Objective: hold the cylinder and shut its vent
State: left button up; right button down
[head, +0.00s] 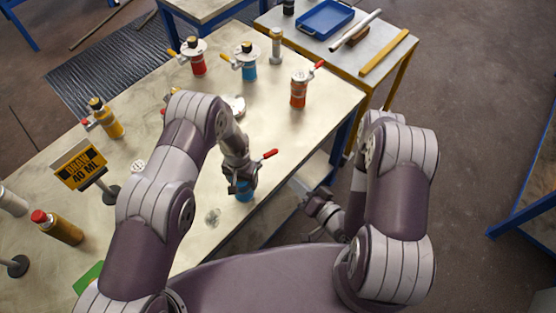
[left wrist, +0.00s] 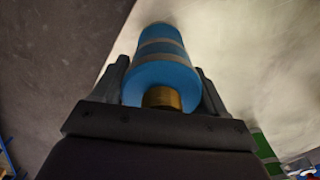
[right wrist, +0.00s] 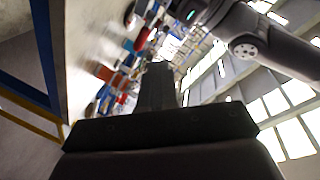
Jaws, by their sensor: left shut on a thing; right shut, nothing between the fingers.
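The blue cylinder (head: 244,197) stands near the table's front edge, with its upper part mostly hidden by my gripper. A red lever (head: 268,154) sticks out to the upper right above it. My left gripper (head: 241,186) is shut on the cylinder. In the left wrist view the blue body (left wrist: 165,75) with grey bands and a brass-coloured end (left wrist: 162,97) lies between the two fingers. My right gripper (head: 299,186) is beyond the front edge, to the right of the cylinder and apart from it. Its fingers (right wrist: 157,85) are shut and empty in the right wrist view.
A yellow bottle (head: 106,119), a sign (head: 79,165) and an amber bottle (head: 58,227) stand left. A side table holds a blue tray (head: 325,18). Table surface right of the held cylinder is clear.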

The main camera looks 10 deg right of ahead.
jog(key=s+n+h, duration=0.1)
jog(key=s+n, duration=0.1)
jog(key=n, duration=0.1)
jog(key=n+h, duration=0.1)
jog(key=n, duration=0.4)
send_near(275, 153)
jog(key=a+x, duration=0.1)
jog(key=x, duration=0.6)
jog(key=shift+s+d+f, duration=0.1)
jog(key=shift+s+f, duration=0.05)
jog(key=shift+s, duration=0.15)
jog(key=shift+w+d, duration=0.25)
jog(key=shift+w, duration=0.65)
